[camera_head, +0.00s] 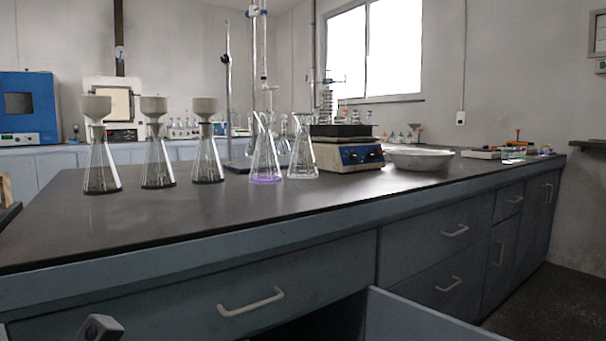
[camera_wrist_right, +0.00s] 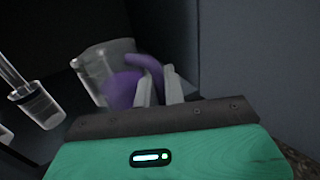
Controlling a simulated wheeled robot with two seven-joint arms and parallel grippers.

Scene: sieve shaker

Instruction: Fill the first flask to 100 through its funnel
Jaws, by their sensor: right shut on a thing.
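Three conical flasks with funnels stand in a row on the dark bench in the head view: a left one (camera_head: 102,170), a middle one (camera_head: 157,168) and a right one (camera_head: 207,165). Their grey funnels (camera_head: 96,107) sit in the necks; the flasks look empty. In the right wrist view, my right gripper (camera_wrist_right: 160,88) is shut on the purple handle of a clear jug (camera_wrist_right: 95,68). The jug is tilted and partly hidden by the handle and fingers. My right gripper is outside the head view.
A hotplate (camera_head: 345,155) and white bowl (camera_head: 420,158) are further right. A drawer (camera_head: 425,320) is open below. Clear vessels (camera_wrist_right: 38,105) are left of the jug.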

